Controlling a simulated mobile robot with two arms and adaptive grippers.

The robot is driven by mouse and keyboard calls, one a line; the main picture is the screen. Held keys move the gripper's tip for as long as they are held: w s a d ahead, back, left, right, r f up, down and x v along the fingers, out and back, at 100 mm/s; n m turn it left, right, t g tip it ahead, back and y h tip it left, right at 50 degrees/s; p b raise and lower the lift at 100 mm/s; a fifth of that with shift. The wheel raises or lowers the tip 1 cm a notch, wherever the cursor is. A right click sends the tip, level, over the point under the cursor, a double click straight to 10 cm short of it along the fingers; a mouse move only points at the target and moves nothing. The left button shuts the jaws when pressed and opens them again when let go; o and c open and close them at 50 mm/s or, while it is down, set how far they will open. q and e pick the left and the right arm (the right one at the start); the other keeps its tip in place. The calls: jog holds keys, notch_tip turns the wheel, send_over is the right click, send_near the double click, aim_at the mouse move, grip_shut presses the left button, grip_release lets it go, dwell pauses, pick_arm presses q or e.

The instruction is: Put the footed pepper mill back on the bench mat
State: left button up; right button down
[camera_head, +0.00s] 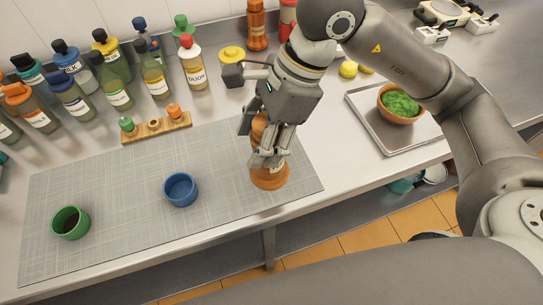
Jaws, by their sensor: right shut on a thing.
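The footed pepper mill (269,179) is orange-brown wood with a wide round base. It is upright over the right part of the grey gridded bench mat (110,190). My right gripper (265,158) comes down from above and is shut on the mill, covering much of its middle. The base appears at the mat surface, but I cannot tell whether it touches. My left gripper is not in view.
A blue cup (181,190) and a green cup (70,223) stand on the mat. A wooden rack (155,127) and several bottles line the back. A metal tray (363,112) with a bowl of greens (400,103) is at right.

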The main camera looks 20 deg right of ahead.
jog(key=s+a+r+m+t+h, duration=0.1)
jog(key=a+r+m+t, duration=0.25)
jog(key=m, duration=0.55)
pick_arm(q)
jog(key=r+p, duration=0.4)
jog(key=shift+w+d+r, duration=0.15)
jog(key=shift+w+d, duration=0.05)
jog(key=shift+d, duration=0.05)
pick_arm(e)
jog(key=w+d+f, duration=0.7)
jog(key=w+f, duration=0.4)
jog(key=f, duration=0.1)
jog(key=shift+w+d+f, duration=0.2)
jog(key=shift+f, duration=0.05)
jog(key=shift+f, duration=0.15)
jog(key=c, duration=0.6)
grip_release()
